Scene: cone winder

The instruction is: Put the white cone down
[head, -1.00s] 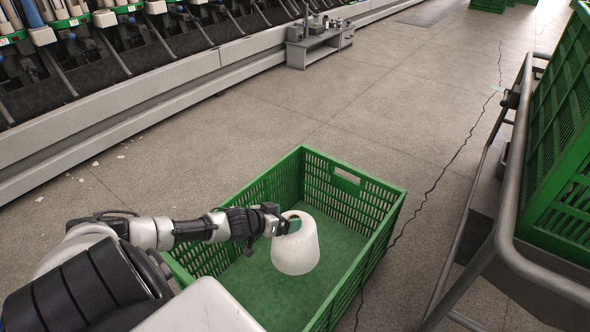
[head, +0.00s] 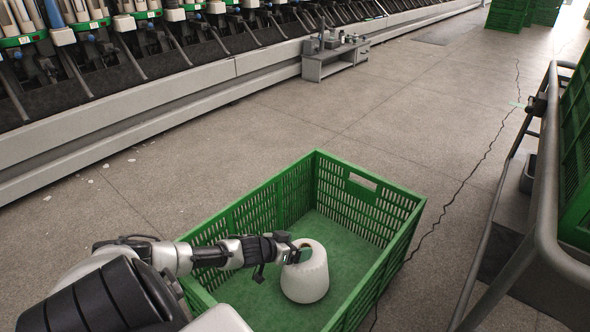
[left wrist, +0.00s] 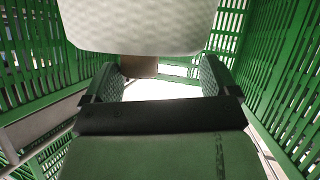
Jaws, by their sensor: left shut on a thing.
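My left gripper (head: 300,255) reaches in over the crate's left side and is shut on the cone's upper rim. I cannot tell whether the cone's base touches the floor. In the left wrist view the cone (left wrist: 140,25) fills the top middle, with the two fingers of my left gripper (left wrist: 160,82) below it. My right gripper is not in view.
The crate floor (head: 345,240) around the cone is bare. A grey-railed cart (head: 545,200) with green crates stands at the right. The winding machine (head: 150,110) runs along the left, with a small grey bench (head: 335,62) near it. Open floor lies between.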

